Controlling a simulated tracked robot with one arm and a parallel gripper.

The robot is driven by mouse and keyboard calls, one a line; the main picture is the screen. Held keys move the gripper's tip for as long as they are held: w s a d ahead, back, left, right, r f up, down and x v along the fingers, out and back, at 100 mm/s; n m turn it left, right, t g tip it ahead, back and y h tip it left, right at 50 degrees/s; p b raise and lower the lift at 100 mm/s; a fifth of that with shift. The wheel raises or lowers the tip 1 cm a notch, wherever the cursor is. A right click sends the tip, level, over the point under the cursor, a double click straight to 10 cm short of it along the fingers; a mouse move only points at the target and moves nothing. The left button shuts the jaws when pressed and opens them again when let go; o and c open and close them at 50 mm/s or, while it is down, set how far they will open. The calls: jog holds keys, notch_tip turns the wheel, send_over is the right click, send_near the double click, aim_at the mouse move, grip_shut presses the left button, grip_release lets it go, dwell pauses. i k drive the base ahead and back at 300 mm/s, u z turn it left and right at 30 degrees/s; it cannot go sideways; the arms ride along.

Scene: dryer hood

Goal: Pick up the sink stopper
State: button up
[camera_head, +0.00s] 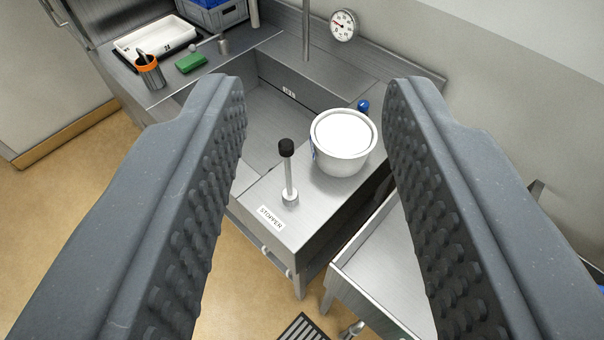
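The sink stopper (289,176) stands upright on the steel ledge at the near end of the sink, a thin metal rod with a black knob on top and a small round metal base. A white label reading STOPPER (271,217) is on the ledge in front of it. My gripper (318,88) is open and empty, its two dark studded fingers wide apart. In the picture the stopper shows between the fingers, nearer the left one, and beyond them. I see no contact with it.
A white lidded tub (343,143) stands close right of the stopper, with a blue-topped item (363,106) behind it. The steel sink basin (277,113) lies behind. A green sponge (191,63) and an orange-rimmed cup (149,70) are at the back left. A steel tray-like surface (385,262) is at the lower right.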

aim_at(286, 146)
jog(key=z, duration=1.8)
jog(key=k, duration=1.5)
jog(key=u, duration=1.55)
jog(key=i, duration=1.7)
